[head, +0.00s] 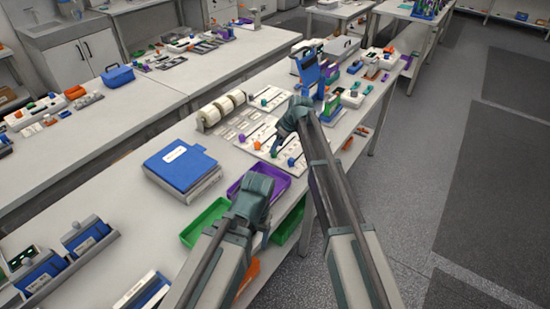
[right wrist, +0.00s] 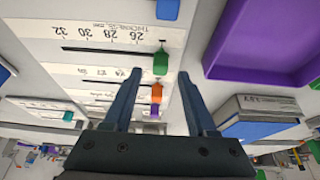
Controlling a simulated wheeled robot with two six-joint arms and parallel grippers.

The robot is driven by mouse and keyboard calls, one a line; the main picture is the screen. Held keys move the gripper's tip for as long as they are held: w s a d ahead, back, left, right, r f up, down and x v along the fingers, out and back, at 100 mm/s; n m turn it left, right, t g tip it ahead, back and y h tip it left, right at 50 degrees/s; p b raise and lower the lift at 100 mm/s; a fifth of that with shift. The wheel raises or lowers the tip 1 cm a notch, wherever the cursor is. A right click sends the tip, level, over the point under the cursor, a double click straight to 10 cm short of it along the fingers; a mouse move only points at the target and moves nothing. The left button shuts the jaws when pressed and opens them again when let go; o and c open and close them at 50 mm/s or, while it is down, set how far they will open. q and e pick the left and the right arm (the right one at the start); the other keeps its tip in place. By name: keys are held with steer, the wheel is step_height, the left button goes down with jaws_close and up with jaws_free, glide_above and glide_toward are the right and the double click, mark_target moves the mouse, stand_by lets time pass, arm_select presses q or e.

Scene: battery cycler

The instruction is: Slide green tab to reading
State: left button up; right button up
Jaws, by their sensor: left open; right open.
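In the right wrist view the green tab (right wrist: 160,62) sits at the right end of a dark slot on a white slider panel (right wrist: 100,35). The panel's printed scale appears upside down, with 26 nearest the tab, then 28, 30 and 32 leftward. My right gripper (right wrist: 158,78) is open; the green tab appears just past its fingertips, roughly centred between them, with no contact visible. In the head view my right gripper (head: 278,146) is over the slider boards, and I cannot make out the green tab. My left gripper (head: 264,238) is lower, near the bench's front edge.
An orange tab (right wrist: 157,92) and a purple tab (right wrist: 154,112) sit on neighbouring sliders. A blue tab (right wrist: 167,8) is on the other side. A purple tray (head: 277,178), a green tray (head: 193,232) and a blue binder (head: 180,165) lie close by.

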arm_select(q)
step_height(320, 180, down, 3)
steer(key=shift+f+b, duration=0.15)
steer(key=shift+b, duration=0.95)
arm_select(e)
steer(key=x, duration=0.3)
steer(key=shift+f, duration=0.35)
steer(key=shift+r, duration=0.1)
jaws_close()
steer(key=shift+w, duration=0.1)
